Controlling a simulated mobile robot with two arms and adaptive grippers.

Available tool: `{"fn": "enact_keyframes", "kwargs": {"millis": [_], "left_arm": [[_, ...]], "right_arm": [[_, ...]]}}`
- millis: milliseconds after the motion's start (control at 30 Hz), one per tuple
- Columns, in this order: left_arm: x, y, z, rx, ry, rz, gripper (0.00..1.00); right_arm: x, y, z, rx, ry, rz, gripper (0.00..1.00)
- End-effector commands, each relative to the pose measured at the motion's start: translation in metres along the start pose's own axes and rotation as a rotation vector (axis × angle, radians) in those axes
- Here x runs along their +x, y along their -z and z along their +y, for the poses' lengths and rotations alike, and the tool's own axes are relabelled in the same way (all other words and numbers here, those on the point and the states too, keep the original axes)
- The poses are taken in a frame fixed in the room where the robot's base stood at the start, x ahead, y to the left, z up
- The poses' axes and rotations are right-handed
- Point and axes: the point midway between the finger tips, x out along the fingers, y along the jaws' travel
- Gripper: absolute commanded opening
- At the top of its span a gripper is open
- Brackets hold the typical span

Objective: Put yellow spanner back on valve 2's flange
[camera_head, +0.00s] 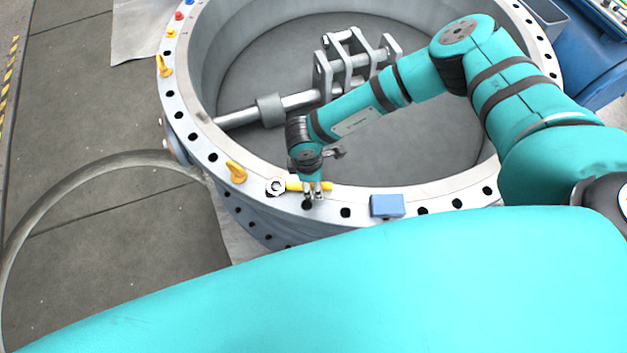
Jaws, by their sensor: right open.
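The yellow spanner (295,187) lies along the near rim of the large round valve's grey flange (365,205). Its silver ring head (276,187) points left and its yellow handle points right. My right gripper (313,193) points down over the handle with its fingers open. The fingers hide part of the handle, and I cannot tell whether they touch it. My left gripper is not in view. No number shows on the valve.
Yellow handles (236,172) and (165,66) stand on the flange to the left. A blue box (387,206) sits on the rim right of the gripper. A metal linkage (350,60) crosses the valve's inside. A grey hose (60,190) curves over the floor at left.

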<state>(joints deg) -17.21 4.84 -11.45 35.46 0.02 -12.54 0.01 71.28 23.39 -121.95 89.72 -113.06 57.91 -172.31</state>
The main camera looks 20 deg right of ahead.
Motion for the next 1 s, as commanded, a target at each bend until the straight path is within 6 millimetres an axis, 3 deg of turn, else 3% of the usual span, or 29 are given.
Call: {"fn": "enact_keyframes", "kwargs": {"millis": [600, 1000], "left_arm": [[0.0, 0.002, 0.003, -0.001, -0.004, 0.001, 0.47], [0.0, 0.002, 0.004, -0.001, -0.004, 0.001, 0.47]], "right_arm": [[-0.108, 0.001, 0.0, 0.0, -0.001, 0.003, 0.47], [-0.118, 0.0, 0.0, 0.0, -0.001, 0.0, 0.47]]}}
